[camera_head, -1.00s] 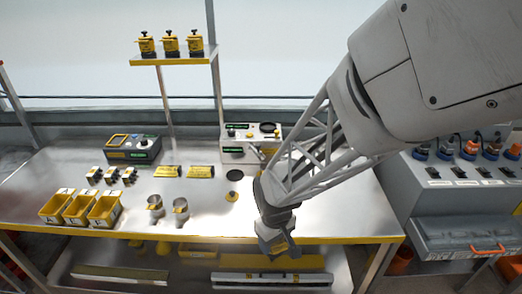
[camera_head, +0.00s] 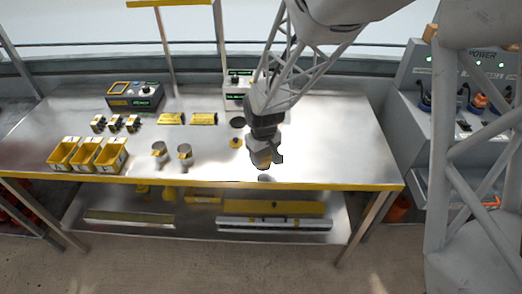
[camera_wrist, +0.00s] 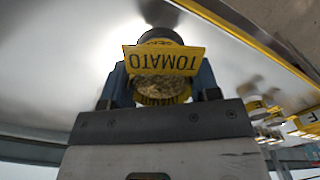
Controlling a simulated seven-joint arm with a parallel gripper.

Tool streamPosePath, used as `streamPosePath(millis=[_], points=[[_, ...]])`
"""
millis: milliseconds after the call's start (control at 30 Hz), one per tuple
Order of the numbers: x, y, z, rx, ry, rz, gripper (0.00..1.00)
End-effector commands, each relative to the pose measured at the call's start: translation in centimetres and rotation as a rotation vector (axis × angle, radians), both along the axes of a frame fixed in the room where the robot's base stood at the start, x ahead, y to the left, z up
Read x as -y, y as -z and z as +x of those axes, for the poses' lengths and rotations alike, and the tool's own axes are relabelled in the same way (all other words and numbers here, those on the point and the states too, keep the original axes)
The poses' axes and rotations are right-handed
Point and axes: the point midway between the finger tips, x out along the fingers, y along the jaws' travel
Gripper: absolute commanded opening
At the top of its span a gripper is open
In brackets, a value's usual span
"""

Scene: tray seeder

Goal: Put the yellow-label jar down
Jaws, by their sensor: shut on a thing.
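The yellow-label jar (camera_wrist: 160,72) shows in the wrist view, with seed-like contents and a yellow tag reading TOMATO, upside down in the picture. My gripper (camera_wrist: 160,92) is shut on it, one dark finger on each side. In the head view my gripper (camera_head: 265,157) points down over the front part of the metal table (camera_head: 320,140), right of its middle. The jar (camera_head: 261,161) shows there as a small yellowish patch, largely hidden by the fingers. A dark spot lies on the table just below it. I cannot tell whether the jar touches the table.
Two grey cups (camera_head: 185,151) stand left of my gripper, beyond them yellow bins (camera_head: 108,154). A yellow round piece (camera_head: 235,142) and a dark disc (camera_head: 237,122) lie close on the left. The table's right side is clear; its yellow front edge (camera_head: 300,186) is near.

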Motion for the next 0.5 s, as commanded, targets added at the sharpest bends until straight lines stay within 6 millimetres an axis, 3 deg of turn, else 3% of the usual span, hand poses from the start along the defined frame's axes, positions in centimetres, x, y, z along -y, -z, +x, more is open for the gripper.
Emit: streamPosePath(millis=[200, 500], points=[[-0.7, 0.2, 2.1, 0.001, 0.0, 0.001, 0.29], [-0.9, 0.2, 2.6, 0.0, 0.0, 0.0, 0.29]])
